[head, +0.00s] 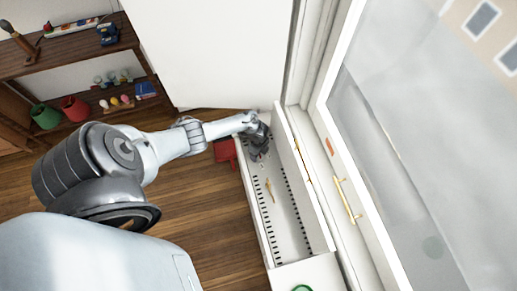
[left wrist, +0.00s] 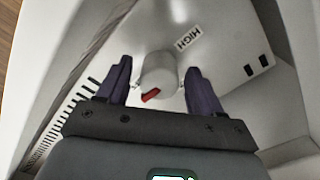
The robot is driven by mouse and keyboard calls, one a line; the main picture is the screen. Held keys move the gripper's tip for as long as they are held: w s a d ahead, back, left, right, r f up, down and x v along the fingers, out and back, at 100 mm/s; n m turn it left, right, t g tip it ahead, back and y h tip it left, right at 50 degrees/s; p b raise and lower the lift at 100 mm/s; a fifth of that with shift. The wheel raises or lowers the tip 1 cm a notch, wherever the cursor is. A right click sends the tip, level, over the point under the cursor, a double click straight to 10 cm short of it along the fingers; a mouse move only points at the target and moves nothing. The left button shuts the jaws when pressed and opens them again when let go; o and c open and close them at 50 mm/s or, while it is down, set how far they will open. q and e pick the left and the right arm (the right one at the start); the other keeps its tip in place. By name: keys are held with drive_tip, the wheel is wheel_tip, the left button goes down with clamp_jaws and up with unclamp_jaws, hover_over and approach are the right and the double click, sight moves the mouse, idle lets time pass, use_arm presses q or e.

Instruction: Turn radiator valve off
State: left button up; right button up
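The radiator valve (left wrist: 158,75) is a white round knob with a red mark, on a white surface beside a "HIGH" label (left wrist: 188,39). In the left wrist view my left gripper (left wrist: 159,76) is open, one dark finger on each side of the knob. Whether the fingers touch it I cannot tell. In the head view my left gripper (head: 258,142) is at the far end of the white radiator (head: 290,235), which has rows of dark slots along its top. The gripper hides the knob there. My right gripper is not in view.
A small tan object (head: 269,190) lies on the radiator top. A window with a gold handle (head: 347,200) is on the right. A red object (head: 225,151) is beside the radiator's far end. Wooden floor lies between.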

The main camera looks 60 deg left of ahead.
use_arm(q)
drive_tip(key=shift+r, duration=0.15)
drive_tip(key=shift+r, duration=0.25)
wheel_tip(320, 180, up, 9)
drive_tip(key=p, duration=0.4)
drive_tip(key=shift+f, duration=0.1)
drive_tip(key=shift+r+p, duration=0.35)
drive_tip(key=shift+r, duration=0.25)
